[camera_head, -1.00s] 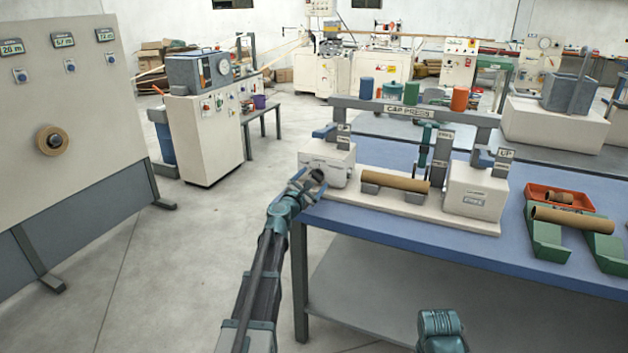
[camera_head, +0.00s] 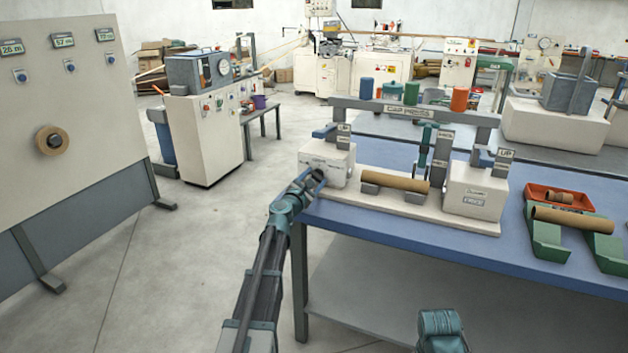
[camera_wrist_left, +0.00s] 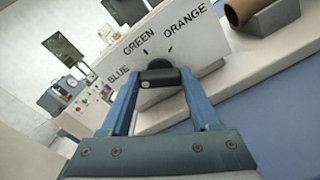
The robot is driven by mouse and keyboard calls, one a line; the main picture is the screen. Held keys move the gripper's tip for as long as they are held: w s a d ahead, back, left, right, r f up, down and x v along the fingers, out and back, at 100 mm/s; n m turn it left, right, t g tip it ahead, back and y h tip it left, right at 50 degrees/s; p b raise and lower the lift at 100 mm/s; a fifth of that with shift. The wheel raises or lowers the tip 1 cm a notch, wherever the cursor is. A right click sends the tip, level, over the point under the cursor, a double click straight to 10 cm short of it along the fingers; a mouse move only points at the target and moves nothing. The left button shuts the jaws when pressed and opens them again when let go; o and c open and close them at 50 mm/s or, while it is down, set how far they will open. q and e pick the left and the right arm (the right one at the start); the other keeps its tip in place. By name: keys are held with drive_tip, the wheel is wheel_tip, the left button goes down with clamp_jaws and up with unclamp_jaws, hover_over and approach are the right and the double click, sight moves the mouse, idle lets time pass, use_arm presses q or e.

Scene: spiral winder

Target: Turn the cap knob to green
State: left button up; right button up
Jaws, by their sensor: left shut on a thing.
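The cap knob (camera_wrist_left: 160,77) is a dark bar-shaped knob on the white face of the left block of the cap press. In the left wrist view, the words BLUE, GREEN and ORANGE arc around it with short dark tick marks. My left gripper (camera_head: 313,177) is at that block's face. In the left wrist view its blue fingers (camera_wrist_left: 158,88) sit on both sides of the knob, shut on it. I cannot tell for sure which word the knob points to. In the head view the knob is hidden by the gripper. My right gripper is out of view.
The cap press (camera_head: 408,112) stands on the blue table (camera_head: 380,237), with a brown tube (camera_head: 396,181) across its rests. Green rests (camera_head: 547,238) and a red tray (camera_head: 537,190) are on the right. The floor left of the table is clear.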

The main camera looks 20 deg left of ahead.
use_arm(q)
drive_tip(key=shift+m, duration=0.3)
drive_tip(key=m, duration=0.5)
drive_tip(key=shift+m, duration=0.4)
drive_tip(key=m, duration=0.5)
drive_tip(key=shift+m, duration=0.3)
drive_tip(key=o, duration=1.4)
drive_tip(key=shift+c, duration=0.2)
drive_tip(key=shift+s, duration=0.2)
